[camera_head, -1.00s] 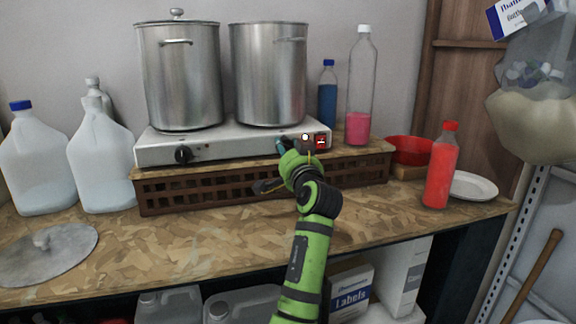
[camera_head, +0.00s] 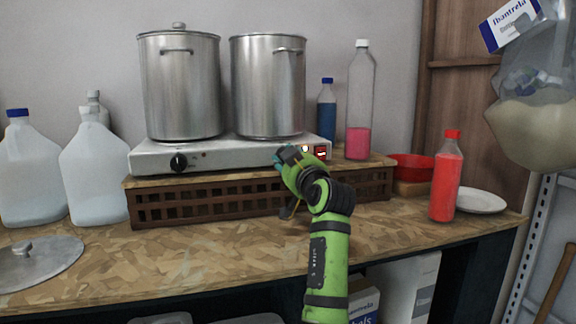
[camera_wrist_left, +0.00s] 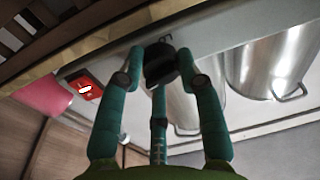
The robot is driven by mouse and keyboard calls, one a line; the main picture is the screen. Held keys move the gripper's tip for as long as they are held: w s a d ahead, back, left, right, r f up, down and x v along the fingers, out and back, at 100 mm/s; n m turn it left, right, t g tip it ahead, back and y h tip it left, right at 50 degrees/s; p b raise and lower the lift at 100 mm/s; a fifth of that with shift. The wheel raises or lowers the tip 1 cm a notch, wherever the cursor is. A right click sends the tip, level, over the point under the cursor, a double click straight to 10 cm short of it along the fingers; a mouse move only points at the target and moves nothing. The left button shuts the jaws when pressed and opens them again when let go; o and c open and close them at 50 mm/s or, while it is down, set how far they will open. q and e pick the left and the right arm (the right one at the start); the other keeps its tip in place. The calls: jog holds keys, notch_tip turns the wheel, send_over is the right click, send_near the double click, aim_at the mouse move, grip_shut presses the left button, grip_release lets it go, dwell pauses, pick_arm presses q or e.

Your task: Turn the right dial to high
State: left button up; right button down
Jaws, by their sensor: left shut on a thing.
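The white hot plate (camera_head: 235,154) stands on a slatted brown crate (camera_head: 222,206). Its left dial (camera_head: 179,161) is black and uncovered. My left gripper (camera_head: 286,157) is at the right end of the plate's front panel. In the left wrist view its teal fingers (camera_wrist_left: 160,78) close around the black right dial (camera_wrist_left: 158,62), which is mostly hidden by my gripper in the head view. The dial's pointer setting cannot be read. A red switch (camera_head: 320,153) is just right of my gripper and also shows in the wrist view (camera_wrist_left: 84,88). My right gripper is not in view.
Two steel pots (camera_head: 180,85) (camera_head: 267,85) stand on the hot plate. A blue bottle (camera_head: 327,108) and a pink-filled bottle (camera_head: 359,105) stand behind right. A red bottle (camera_head: 446,178) stands at the right.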

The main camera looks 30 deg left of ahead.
pick_arm(q)
jog(key=shift+f+n, duration=0.3)
jog(key=o, duration=1.1)
jog(key=shift+r, duration=0.1)
jog(key=shift+o, duration=0.2)
jog(key=shift+d, duration=0.1)
jog(key=v, duration=0.7)
jog(key=shift+s, duration=0.15)
jog(key=shift+d, duration=0.1)
